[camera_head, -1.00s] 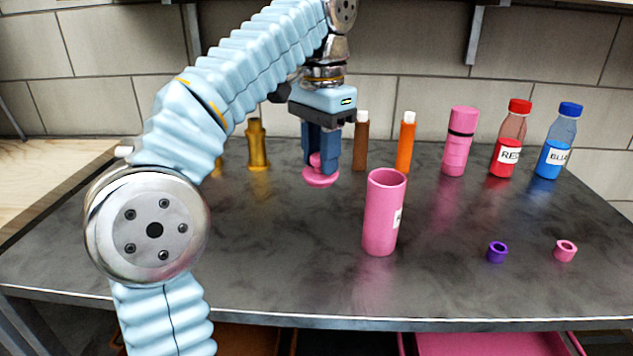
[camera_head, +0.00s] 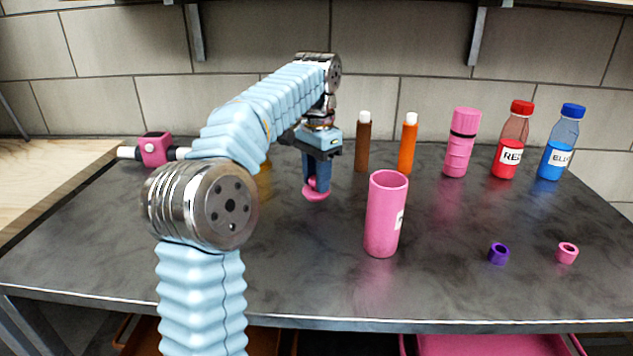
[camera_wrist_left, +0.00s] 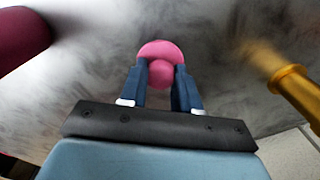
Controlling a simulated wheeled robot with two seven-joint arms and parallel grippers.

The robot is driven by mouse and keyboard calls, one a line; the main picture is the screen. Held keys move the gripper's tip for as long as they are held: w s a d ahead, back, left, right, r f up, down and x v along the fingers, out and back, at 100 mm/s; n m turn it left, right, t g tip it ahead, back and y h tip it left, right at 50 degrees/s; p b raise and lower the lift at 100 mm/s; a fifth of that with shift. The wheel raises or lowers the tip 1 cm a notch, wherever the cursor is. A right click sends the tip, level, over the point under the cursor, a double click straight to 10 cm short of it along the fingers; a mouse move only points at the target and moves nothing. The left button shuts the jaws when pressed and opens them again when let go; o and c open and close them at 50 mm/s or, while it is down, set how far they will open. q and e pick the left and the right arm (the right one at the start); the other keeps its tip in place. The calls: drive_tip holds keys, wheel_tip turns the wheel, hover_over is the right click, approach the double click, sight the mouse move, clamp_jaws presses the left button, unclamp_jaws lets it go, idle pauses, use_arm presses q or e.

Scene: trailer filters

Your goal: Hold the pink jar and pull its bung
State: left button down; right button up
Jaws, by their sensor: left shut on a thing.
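The pink jar (camera_head: 384,220) stands upright and open-topped on the dark table, with a white label on its right side. Its edge also shows at the upper left of the left wrist view (camera_wrist_left: 22,38). My left gripper (camera_head: 316,184) is left of the jar and shut on the pink bung (camera_head: 315,196). The bung has a round knob and a wider disc, seen between the fingers in the left wrist view (camera_wrist_left: 160,50). The bung is apart from the jar, low over the table or touching it; I cannot tell which. My right gripper is not in view.
Behind stand a brown tube (camera_head: 363,146), an orange tube (camera_head: 408,148), a pink bottle (camera_head: 460,145), a red bottle (camera_head: 513,140) and a blue bottle (camera_head: 560,145). Purple (camera_head: 498,254) and pink (camera_head: 567,253) rings lie at right. A brass object (camera_wrist_left: 297,88) is near the gripper. The front middle is clear.

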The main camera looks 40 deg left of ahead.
use_arm(q)
drive_tip(key=shift+s+f, duration=0.1)
drive_tip(key=shift+f, duration=0.65)
drive_tip(key=shift+f, duration=0.2)
drive_tip(key=c, duration=0.8)
unclamp_jaws()
drive_tip(key=shift+r, duration=0.1)
wheel_tip(320, 180, up, 6)
drive_tip(key=shift+r, duration=0.9)
